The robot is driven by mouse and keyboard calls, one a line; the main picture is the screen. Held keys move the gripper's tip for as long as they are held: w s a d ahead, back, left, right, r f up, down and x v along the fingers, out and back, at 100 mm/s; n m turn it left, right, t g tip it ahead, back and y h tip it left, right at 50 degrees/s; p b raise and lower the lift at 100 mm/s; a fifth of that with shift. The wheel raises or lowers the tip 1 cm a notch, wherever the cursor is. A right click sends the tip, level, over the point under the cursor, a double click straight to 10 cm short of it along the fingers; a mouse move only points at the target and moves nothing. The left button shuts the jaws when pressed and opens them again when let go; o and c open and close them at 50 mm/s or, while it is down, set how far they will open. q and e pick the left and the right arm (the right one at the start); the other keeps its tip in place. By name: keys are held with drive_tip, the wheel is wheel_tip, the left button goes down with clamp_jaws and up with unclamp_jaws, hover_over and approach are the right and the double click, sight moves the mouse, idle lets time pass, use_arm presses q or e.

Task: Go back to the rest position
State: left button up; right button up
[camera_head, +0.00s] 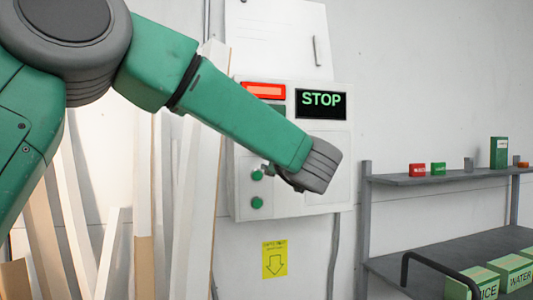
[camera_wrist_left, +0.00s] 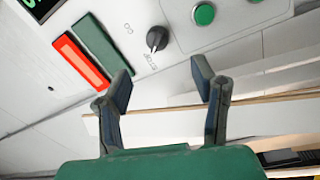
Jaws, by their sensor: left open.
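My left arm reaches from the left across the front of a white control panel (camera_head: 330,150). Its grey wrist end is in front of the panel and hides part of it. My left gripper (camera_wrist_left: 162,80) is open, with two dark fingers apart and nothing between them in the left wrist view. A black knob (camera_wrist_left: 157,39) on the panel shows beyond the fingertips, apart from them. The panel has a lit red lamp (camera_head: 264,91), a display (camera_head: 321,104) reading STOP and green buttons (camera_head: 257,203). My right gripper is not in view.
Tall boards (camera_head: 201,190) lean against the wall behind my left arm. A yellow sign (camera_head: 274,259) with a down arrow is below the panel. At right, a grey shelf (camera_head: 430,179) holds small boxes, with green crates (camera_head: 472,284) lower down.

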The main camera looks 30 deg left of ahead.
use_arm(q)
drive_tip(key=shift+s+d+f, duration=0.1)
drive_tip(key=shift+s+d, duration=0.15)
drive_tip(key=shift+d, duration=0.05)
drive_tip(key=shift+a, duration=0.1)
drive_tip(key=w+d+f+m+t+h+b, duration=0.2)
drive_tip(key=f+m+h, duration=0.6)
drive_tip(key=f, duration=1.7)
drive_tip(key=s+d+f+m+g+h, duration=0.1)
drive_tip(key=s+d+f+m, duration=0.2)
drive_tip(key=f, duration=0.6)
drive_tip(key=s+f+m+g+h, duration=0.1)
drive_tip(key=s+f+m, duration=0.1)
drive_tip(key=f+m, duration=0.5)
drive_tip(key=s+d+f+m+g+h+b, duration=0.15)
drive_tip(key=s+f+m+g+h, duration=0.35)
drive_tip(key=s+f, duration=1.4)
drive_tip(key=s+f+m+g, duration=0.1)
drive_tip(key=s+f+g, duration=0.2)
drive_tip(key=s, duration=0.6)
drive_tip(key=s+f+m+g+y, duration=0.1)
drive_tip(key=s+f+g, duration=0.2)
drive_tip(key=s+f, duration=0.3)
drive_tip(key=s, duration=0.4)
drive_tip(key=shift+g+b, duration=0.3)
drive_tip(key=shift+b, duration=0.1)
